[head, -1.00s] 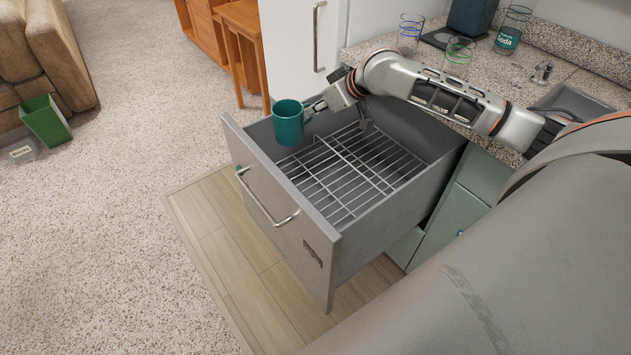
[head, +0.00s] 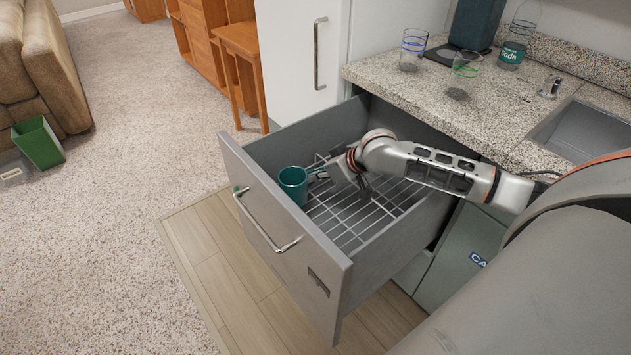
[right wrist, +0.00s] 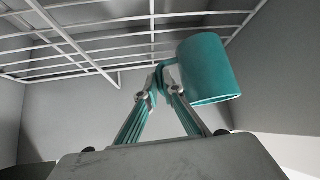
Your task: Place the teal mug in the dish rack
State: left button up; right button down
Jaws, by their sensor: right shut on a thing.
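The teal mug (head: 293,184) is low inside the open drawer, near its front wall, at the left end of the wire dish rack (head: 352,222). It looks upright in the head view. My right gripper (head: 325,172) reaches into the drawer from the right and is shut on the mug's handle. In the right wrist view the fingers (right wrist: 163,82) close on the handle of the mug (right wrist: 207,68), with the rack's wires (right wrist: 120,30) close by. I cannot tell whether the mug's base touches the rack. My left gripper is not in view.
The grey drawer (head: 300,262) has tall walls around the rack. Behind it is a granite counter (head: 430,105) with glasses (head: 413,50), a soda bottle (head: 515,45) and a sink (head: 590,135). Carpet and a green bin (head: 38,143) are at the left.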

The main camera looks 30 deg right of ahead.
notch_tip(320, 180, down, 2)
jog(key=shift+f, duration=0.2)
jog(key=shift+r, duration=0.1)
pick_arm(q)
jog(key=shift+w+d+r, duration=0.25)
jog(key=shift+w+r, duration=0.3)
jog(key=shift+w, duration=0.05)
pick_arm(e)
jog(key=c, duration=2.4)
grip_release()
jog(key=shift+f, duration=0.25)
jog(key=shift+o, duration=1.1)
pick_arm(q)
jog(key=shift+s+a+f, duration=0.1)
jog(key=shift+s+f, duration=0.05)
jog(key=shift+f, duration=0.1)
